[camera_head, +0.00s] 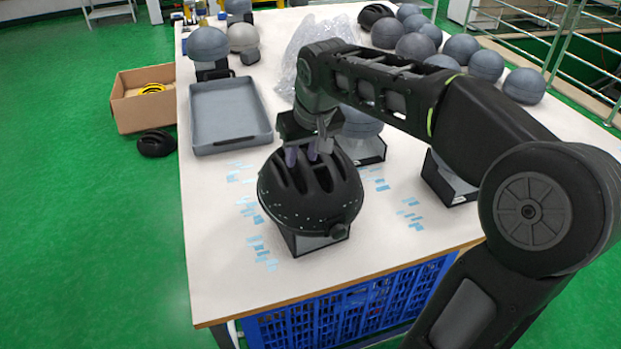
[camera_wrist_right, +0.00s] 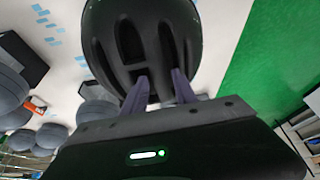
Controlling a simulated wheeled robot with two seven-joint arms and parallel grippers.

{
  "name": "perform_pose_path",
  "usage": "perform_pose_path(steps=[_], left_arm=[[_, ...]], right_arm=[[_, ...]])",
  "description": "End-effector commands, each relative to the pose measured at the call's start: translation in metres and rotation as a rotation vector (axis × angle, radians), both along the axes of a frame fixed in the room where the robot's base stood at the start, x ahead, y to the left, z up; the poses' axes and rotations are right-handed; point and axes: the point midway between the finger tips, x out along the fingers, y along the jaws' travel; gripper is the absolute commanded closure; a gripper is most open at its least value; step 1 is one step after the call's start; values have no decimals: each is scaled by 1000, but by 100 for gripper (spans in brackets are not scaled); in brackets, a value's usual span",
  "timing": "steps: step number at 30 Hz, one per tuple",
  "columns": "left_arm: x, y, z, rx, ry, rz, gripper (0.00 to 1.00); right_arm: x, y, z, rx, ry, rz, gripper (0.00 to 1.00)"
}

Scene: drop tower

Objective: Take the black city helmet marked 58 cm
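A black vented helmet (camera_head: 310,200) sits on a block-like stand (camera_head: 315,243) near the front of the white table. No size marking is readable on it. My right gripper (camera_head: 302,153) is at the helmet's far upper side, its two purple-grey fingers apart and pointing at the vents. In the right wrist view the helmet (camera_wrist_right: 140,30) fills the top middle. The fingertips of the right gripper (camera_wrist_right: 160,80) reach the vent ends with a helmet rib between them; firm contact is not clear. My left gripper is not in view.
A grey tray (camera_head: 228,143) lies at the table's left. Several grey headforms (camera_head: 415,46) stand at the back right, with another black helmet (camera_head: 375,14) beyond. Plastic wrap (camera_head: 284,80) lies mid-table. A cardboard box (camera_head: 128,112) and a black helmet (camera_head: 155,144) are on the floor.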

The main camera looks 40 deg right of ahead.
Motion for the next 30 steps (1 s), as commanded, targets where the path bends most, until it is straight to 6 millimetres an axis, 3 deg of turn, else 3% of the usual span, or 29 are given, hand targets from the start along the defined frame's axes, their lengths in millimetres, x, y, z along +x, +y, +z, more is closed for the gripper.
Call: perform_pose_path(steps=[5,17,30], left_arm=[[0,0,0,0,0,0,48],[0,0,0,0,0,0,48],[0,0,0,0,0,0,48]], right_arm=[[0,0,0,0,0,0,67],[0,0,0,0,0,0,100],[0,0,0,0,0,0,100]])
